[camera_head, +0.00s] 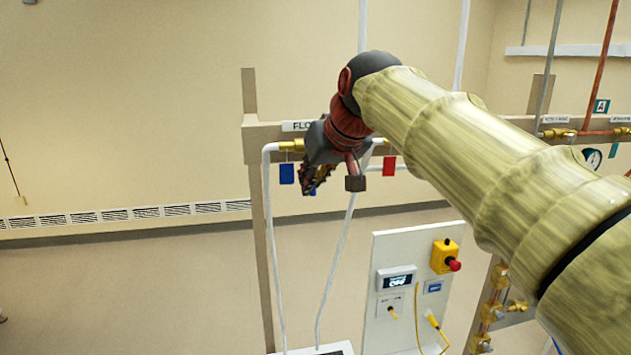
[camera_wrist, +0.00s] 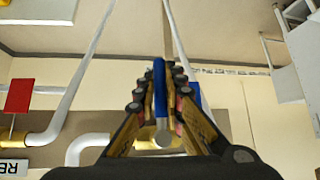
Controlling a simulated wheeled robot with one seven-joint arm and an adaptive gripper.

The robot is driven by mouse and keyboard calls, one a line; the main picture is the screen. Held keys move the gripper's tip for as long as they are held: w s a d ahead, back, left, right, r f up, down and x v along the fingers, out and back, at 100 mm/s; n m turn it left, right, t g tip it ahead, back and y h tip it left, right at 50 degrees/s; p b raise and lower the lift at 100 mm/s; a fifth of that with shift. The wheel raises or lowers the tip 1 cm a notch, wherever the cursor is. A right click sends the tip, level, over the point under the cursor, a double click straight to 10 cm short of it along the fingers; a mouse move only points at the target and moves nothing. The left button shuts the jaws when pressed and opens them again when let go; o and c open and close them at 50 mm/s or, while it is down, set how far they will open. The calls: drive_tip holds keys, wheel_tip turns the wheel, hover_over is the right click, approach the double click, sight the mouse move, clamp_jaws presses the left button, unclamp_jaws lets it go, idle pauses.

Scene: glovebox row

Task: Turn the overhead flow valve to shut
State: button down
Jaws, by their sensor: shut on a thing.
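My gripper (camera_head: 312,182) is up at the overhead rail (camera_head: 262,130), below a label partly hidden by my arm, with "FLO" readable (camera_head: 297,126). In the wrist view my gripper (camera_wrist: 160,90) has its two fingers closed on a narrow blue handle (camera_wrist: 159,80), which stands between the fingertips. A pale brass valve body (camera_wrist: 150,136) shows between the fingers at the base of the handle. In the head view my gripper and wrist hide the valve. I cannot tell how far the handle is turned.
A blue tag (camera_head: 286,173) hangs left of my gripper and a red tag (camera_head: 389,166) right of it. White pipes (camera_head: 272,240) run down from the rail. Below right stands a panel (camera_head: 385,255) with a red-and-yellow stop button (camera_head: 446,257). The left side is clear.

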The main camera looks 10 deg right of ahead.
drive_tip(key=shift+f, duration=0.2)
drive_tip(key=c, duration=1.9)
unclamp_jaws()
drive_tip(key=shift+r, duration=0.15)
drive_tip(key=v, duration=1.2)
